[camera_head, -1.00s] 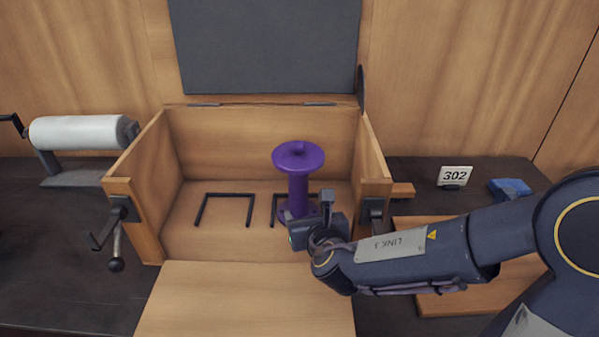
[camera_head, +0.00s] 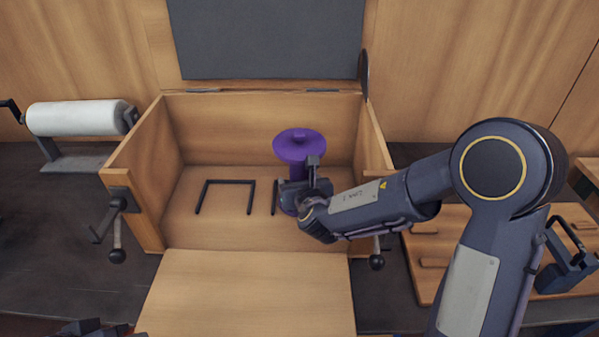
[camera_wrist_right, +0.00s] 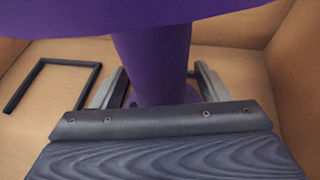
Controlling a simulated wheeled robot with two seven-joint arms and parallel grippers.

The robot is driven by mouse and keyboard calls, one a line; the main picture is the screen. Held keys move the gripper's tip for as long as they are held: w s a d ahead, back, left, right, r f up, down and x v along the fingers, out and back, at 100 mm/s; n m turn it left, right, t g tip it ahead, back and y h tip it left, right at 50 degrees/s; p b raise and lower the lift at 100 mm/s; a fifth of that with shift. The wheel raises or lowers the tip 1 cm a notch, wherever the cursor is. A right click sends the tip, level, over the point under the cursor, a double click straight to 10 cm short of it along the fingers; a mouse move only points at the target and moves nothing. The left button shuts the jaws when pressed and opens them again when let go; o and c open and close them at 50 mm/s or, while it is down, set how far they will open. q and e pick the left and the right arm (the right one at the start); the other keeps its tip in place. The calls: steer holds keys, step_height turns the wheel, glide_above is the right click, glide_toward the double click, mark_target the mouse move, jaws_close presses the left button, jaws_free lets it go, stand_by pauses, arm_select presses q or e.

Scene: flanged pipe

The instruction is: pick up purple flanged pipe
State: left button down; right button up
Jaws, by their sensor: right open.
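The purple flanged pipe (camera_head: 299,147) stands upright in the right part of the open wooden box (camera_head: 262,100). Its wide top flange is clear, and my right gripper hides much of its stem and base in the head view. My right gripper (camera_head: 291,187) is at the stem, below the top flange. In the right wrist view the purple stem (camera_wrist_right: 152,65) stands between the two open fingers (camera_wrist_right: 155,88), with a gap visible beside it. A dark shape at the bottom left edge of the head view may be part of my left arm; its gripper cannot be made out.
Black U-shaped brackets (camera_head: 225,182) lie on the box floor. The box's side walls (camera_head: 373,140) rise close to my right arm, with crank handles (camera_head: 116,222) outside. The front panel (camera_head: 245,290) is folded down. A paper roll (camera_head: 78,118) stands left; a wooden board (camera_head: 440,235) lies right.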

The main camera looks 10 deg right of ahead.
jaws_close()
steer(key=shift+r, duration=0.1)
stand_by(0.4)
